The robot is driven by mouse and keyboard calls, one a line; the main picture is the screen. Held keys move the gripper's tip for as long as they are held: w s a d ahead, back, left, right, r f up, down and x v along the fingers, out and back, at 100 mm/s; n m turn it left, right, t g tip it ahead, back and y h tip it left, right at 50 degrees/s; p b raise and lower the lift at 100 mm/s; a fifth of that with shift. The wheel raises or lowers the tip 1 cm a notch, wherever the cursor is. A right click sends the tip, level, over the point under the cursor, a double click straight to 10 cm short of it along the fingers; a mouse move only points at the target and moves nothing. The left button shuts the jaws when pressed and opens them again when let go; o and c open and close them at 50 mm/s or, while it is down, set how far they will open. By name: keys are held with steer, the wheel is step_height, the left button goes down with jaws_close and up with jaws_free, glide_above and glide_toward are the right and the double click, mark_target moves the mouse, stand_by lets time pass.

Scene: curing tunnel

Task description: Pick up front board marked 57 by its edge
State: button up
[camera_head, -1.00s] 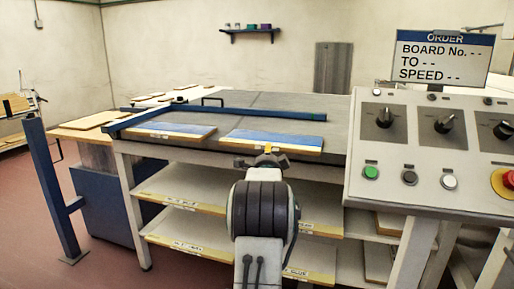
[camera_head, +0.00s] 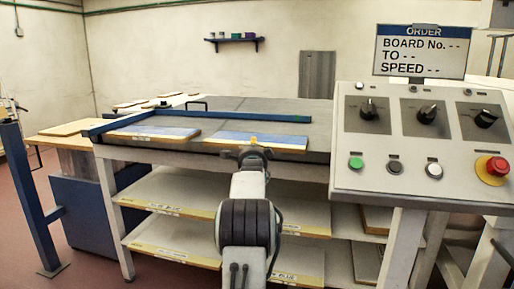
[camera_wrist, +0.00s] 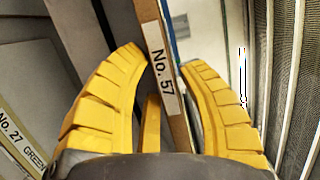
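The board marked No. 57 (camera_wrist: 163,62) runs between my two yellow fingers in the wrist view, its labelled edge facing the camera. My gripper (camera_wrist: 165,58) is open, with one finger on each side of that edge; a narrow gap shows on the right, and contact on the left is unclear. In the head view a blue-topped board (camera_head: 285,141) lies at the table's front edge, right of a similar one. My gripper (camera_head: 255,146) is at its front edge there, and my arm hides part of it. Its number cannot be read in that view.
A second blue-topped board (camera_head: 150,134) lies to the left. A blue rail (camera_head: 230,114) crosses the table behind both. Shelves (camera_head: 170,190) with labelled boards sit below. A control panel (camera_head: 420,150) with knobs and a red stop button stands close on the right.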

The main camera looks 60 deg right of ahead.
steer(key=shift+b+x, duration=0.4)
steer(key=shift+x, duration=0.55)
steer(key=shift+c, duration=0.2)
jaws_close()
steer(key=shift+r, duration=0.15)
